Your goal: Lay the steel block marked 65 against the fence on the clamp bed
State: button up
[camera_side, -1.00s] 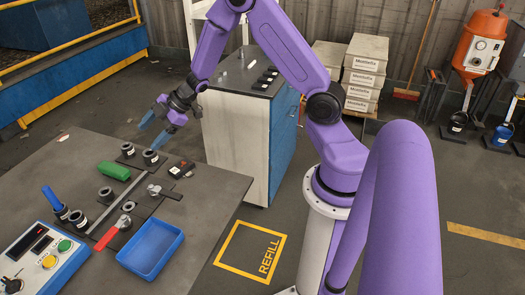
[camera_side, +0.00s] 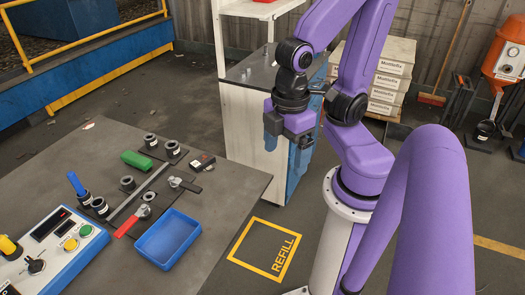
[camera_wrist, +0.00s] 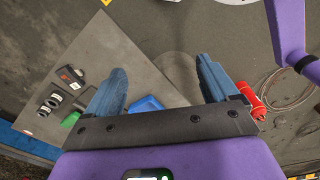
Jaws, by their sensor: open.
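My gripper (camera_side: 286,143) hangs fingers-down beyond the table's right edge, in front of the cabinet. In the wrist view its two blue fingers (camera_wrist: 162,88) are wide apart with nothing between them. On the table, a long grey fence bar (camera_side: 138,194) runs across the dark clamp bed (camera_side: 158,203). A red-handled clamp (camera_side: 130,223) and a dark-handled clamp (camera_side: 186,185) lie along it. A small dark block with a white and red label (camera_side: 202,162) sits near the table's far right edge, also in the wrist view (camera_wrist: 70,75). No 65 is readable, so I cannot identify the steel block.
A blue tray (camera_side: 168,240), a green block (camera_side: 137,160), several dark rings (camera_side: 151,141) and a control box (camera_side: 52,247) occupy the table. The cabinet (camera_side: 240,130) stands behind my gripper; my arm hides part of its top.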

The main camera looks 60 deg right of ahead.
jog(key=shift+w, duration=0.15)
jog(key=r+m, duration=0.1)
jog(key=m, duration=1.5)
send_over(202, 160)
jog(key=f, duration=1.1)
jog(key=shift+d, duration=0.25)
jog(key=shift+a+f, duration=0.2)
jog(key=shift+f, duration=2.75)
